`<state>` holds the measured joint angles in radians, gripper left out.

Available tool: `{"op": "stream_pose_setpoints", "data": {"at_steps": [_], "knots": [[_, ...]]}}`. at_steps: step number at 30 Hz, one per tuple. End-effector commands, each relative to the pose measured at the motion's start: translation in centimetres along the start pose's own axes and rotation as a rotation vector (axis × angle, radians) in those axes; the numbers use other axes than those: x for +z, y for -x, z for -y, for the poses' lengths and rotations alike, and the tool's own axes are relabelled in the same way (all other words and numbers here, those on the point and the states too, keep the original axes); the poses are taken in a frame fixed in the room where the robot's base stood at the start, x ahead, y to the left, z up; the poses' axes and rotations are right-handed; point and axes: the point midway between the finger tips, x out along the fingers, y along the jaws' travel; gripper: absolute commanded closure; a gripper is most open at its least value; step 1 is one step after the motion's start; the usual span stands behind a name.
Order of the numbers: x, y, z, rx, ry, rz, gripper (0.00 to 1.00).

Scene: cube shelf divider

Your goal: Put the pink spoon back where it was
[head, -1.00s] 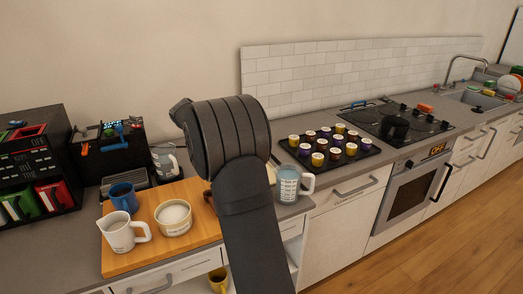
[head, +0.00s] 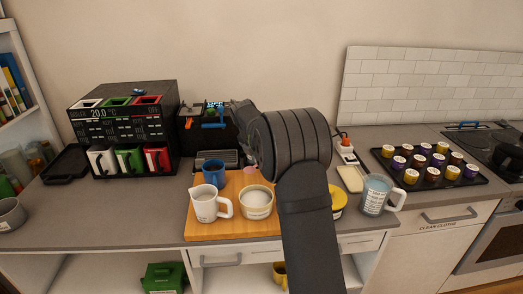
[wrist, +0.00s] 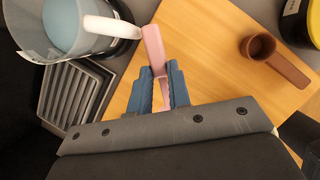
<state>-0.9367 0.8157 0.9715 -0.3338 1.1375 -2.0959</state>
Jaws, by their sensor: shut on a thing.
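In the wrist view, my gripper (wrist: 160,72) has its blue fingers shut on the pink spoon (wrist: 153,45). The flat pink end sticks out beyond the fingertips, over the edge of the wooden board. Whether the spoon touches the board is unclear. The wooden board (head: 205,231) also shows in the head view, with my arm reaching over its right side and hiding the gripper's fingers. A small pink patch (head: 250,172) shows left of my wrist there, likely part of the spoon.
A white jug (head: 207,205), blue mug (head: 213,173) and cream bowl (head: 256,203) stand on the board. In the wrist view, a clear jug (wrist: 60,28) is close left of the spoon, above a slatted tray (wrist: 78,95). A brown scoop (wrist: 270,57) lies at right.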

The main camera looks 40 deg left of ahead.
Motion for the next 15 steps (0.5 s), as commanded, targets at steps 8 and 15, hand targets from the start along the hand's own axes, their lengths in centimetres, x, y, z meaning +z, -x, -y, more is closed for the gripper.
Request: {"op": "stream_pose_setpoints", "data": {"at_steps": [8,15], "knots": [[-1.2,-3.0,0.1,-0.001,0.001,0.0,1.0],[-1.8,-4.6,0.1,0.0,0.001,0.0,1.0]]}}
